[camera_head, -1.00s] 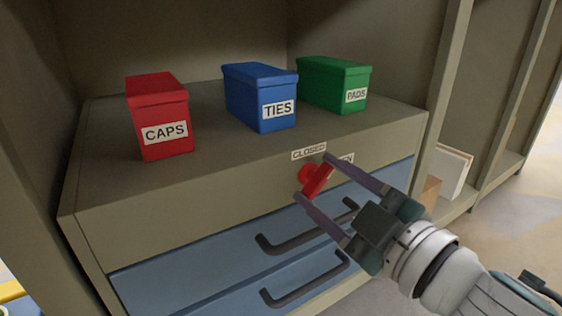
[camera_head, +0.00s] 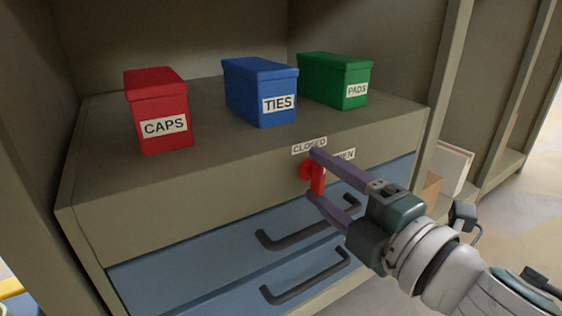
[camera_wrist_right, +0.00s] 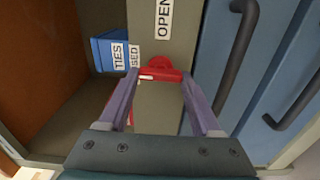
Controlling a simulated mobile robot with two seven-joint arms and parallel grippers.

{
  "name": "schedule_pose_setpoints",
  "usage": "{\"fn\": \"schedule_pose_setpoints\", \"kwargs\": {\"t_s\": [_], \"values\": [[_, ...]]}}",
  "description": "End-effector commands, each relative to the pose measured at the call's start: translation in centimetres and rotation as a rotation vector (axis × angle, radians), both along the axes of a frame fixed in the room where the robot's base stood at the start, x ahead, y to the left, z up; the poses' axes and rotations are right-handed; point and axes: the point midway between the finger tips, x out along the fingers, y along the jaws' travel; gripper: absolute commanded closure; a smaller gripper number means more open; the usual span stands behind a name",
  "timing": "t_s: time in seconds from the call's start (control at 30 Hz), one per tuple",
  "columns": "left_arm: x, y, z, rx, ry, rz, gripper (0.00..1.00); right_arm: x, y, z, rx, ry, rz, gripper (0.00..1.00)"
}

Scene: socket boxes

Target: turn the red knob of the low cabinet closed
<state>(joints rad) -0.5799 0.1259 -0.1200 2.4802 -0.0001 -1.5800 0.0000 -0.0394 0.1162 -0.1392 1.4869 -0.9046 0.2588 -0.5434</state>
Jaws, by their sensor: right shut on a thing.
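The red knob (camera_head: 318,180) is on the grey front panel of the low cabinet (camera_head: 200,205). Its bar stands about upright, with its upper end below the CLOSED label (camera_head: 309,146). The OPEN label (camera_head: 346,154) is to the right, partly hidden by a finger. My right gripper (camera_head: 314,175) is shut on the knob's bar, one finger above and one below. In the right wrist view the knob (camera_wrist_right: 160,72) shows between the fingertips. My left gripper is not in view.
A red CAPS box (camera_head: 158,110), a blue TIES box (camera_head: 260,90) and a green PADS box (camera_head: 335,80) stand on the cabinet top. Two blue drawers with dark handles (camera_head: 308,228) (camera_head: 305,280) are below the knob, close to the lower finger.

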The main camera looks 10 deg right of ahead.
Motion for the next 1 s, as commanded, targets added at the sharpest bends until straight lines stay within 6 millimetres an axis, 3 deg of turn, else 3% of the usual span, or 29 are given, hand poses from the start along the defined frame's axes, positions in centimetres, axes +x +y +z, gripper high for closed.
{"fn": "schedule_pose_setpoints", "kwargs": {"t_s": [0.6, 0.63, 0.9, 1.0], "values": [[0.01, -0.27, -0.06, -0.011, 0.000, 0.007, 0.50, -0.01, -0.04, -0.05, -0.045, -0.014, -0.001, 0.91], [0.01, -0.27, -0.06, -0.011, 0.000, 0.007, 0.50, 0.00, -0.05, -0.05, -0.045, -0.014, -0.001, 0.34], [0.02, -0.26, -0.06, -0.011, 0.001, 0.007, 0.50, 0.00, -0.03, -0.04, -0.042, -0.014, 0.000, 0.05], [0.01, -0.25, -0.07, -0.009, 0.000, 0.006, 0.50, 0.00, -0.02, -0.03, -0.042, -0.014, 0.000, 0.05]]}}
